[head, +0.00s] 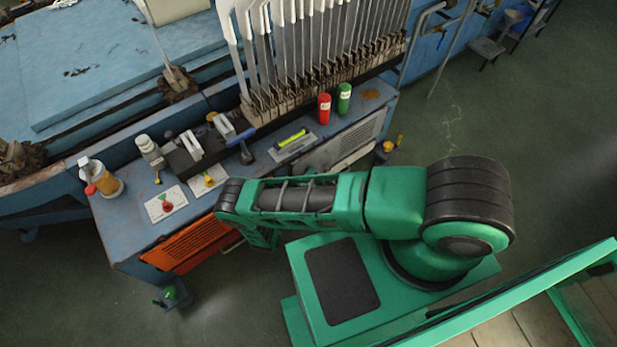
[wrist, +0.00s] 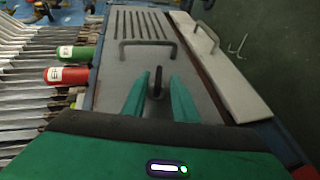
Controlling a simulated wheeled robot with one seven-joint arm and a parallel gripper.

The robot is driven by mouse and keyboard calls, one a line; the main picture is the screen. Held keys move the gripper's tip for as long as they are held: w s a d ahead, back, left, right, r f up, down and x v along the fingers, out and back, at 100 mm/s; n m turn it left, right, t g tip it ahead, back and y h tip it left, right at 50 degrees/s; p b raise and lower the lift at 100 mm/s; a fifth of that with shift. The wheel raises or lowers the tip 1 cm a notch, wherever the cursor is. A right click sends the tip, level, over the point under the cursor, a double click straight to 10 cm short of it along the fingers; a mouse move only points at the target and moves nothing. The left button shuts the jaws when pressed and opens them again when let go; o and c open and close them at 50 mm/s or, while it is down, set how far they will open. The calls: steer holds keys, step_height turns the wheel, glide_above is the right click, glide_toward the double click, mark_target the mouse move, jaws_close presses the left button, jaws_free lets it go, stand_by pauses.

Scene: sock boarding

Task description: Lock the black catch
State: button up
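The black catch (wrist: 158,76) shows in the wrist view as a narrow, upright dark piece on a grey panel (wrist: 110,85). My gripper (wrist: 158,84) has its two green fingers apart, one on each side of the catch. I see a gap between each finger and the catch, so neither appears to touch it. How deep the catch sits between the fingers is hard to tell. In the head view my own green arm covers the gripper, and I cannot make out the catch there.
In the wrist view a bent handle (wrist: 147,43) stands beyond the catch near a slotted grille (wrist: 143,22). A second grey panel with a handle (wrist: 206,37) lies to the right. Open floor (head: 450,120) shows beyond the bench.

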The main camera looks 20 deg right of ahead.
steer(key=v, duration=1)
steer(key=shift+s+a, duration=0.25)
steer(key=shift+a, duration=0.05)
steer(key=shift+r, duration=0.1)
